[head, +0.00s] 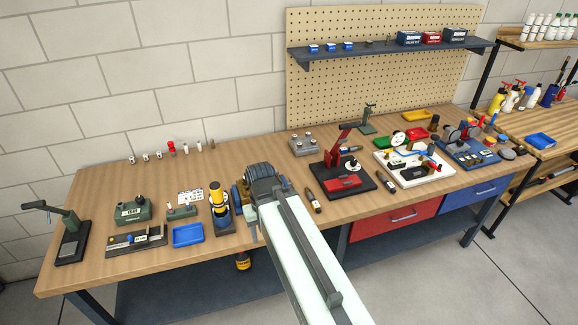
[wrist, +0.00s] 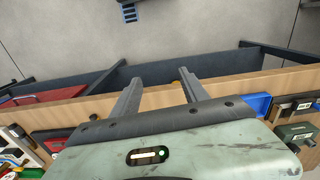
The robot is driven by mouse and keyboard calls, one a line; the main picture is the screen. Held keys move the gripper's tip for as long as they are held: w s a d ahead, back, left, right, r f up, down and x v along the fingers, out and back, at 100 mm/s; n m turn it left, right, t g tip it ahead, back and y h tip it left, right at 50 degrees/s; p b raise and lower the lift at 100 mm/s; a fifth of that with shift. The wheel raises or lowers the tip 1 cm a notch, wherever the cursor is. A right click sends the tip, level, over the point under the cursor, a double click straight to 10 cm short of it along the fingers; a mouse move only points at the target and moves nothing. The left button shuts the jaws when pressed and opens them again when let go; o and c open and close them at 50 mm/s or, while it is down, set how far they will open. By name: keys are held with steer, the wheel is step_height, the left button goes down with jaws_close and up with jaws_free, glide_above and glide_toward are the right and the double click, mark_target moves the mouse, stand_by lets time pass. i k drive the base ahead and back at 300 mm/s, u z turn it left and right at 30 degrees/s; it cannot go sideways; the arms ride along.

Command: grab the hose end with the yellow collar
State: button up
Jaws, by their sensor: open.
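I cannot clearly make out a hose end with a yellow collar. I see nothing held. My arm hides part of the bench in the head view.
A yellow and black upright device (head: 218,205) stands on the wooden bench (head: 105,180) left of my arm, beside a blue tray (head: 188,235). A red press (head: 345,170) stands to the right. A dark lower shelf (head: 180,292) runs below the bench.

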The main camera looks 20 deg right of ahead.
mark_target(315, 205)
steer(key=u, duration=1.9)
steer(key=i, duration=1.45)
steer(key=z, duration=2)
